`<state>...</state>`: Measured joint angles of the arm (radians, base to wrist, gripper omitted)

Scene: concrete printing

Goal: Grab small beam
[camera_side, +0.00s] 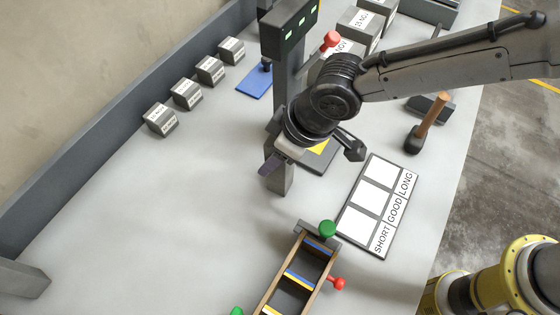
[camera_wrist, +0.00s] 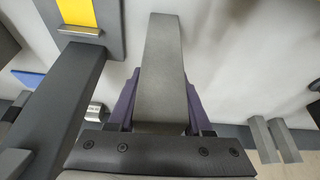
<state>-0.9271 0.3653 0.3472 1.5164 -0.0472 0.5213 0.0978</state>
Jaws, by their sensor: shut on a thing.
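The small beam (camera_side: 283,183) is a plain grey, square-sided bar. In the side view it stands out below my gripper (camera_side: 276,163), near the middle of the table, and its upper part is partly hidden by the gripper. In the wrist view the beam (camera_wrist: 163,50) runs lengthwise between the two purple fingers of my gripper (camera_wrist: 160,100), with a finger against each side. My gripper is shut on it. I cannot tell whether the beam's lower end touches the table.
A white-celled board marked SHORT, GOOD, LONG (camera_side: 378,207) lies to the right. A wooden mould with coloured bands (camera_side: 300,270) lies in front. A dark column machine (camera_side: 288,60) stands behind. Several labelled cubes (camera_side: 187,94) line the left. A mallet (camera_side: 428,120) lies right.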

